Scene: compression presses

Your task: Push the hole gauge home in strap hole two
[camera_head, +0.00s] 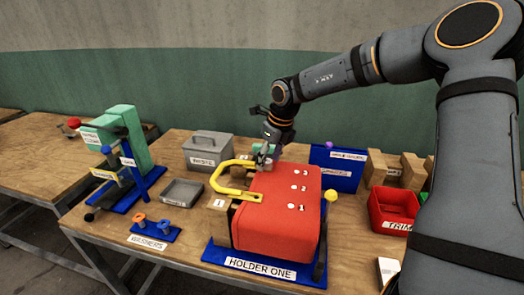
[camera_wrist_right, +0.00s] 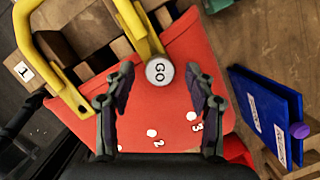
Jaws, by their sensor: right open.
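The hole gauge is a grey round knob marked GO (camera_wrist_right: 159,71), seen end-on in the right wrist view at the far strap end of the yellow handle (camera_wrist_right: 139,27). How deep it sits cannot be told. In the head view the yellow handle (camera_head: 222,178) lies against the red block (camera_head: 272,222), and the gripper hides the gauge. My right gripper (camera_head: 264,158) is over the far strap end, pointing down. In the wrist view its open fingers (camera_wrist_right: 160,82) stand on either side of the gauge, with gaps visible. My left gripper is out of view.
The red block sits on the blue HOLDER ONE base (camera_head: 216,256). A blue labelled stand (camera_head: 322,158) with a purple knob is just right of the gripper.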

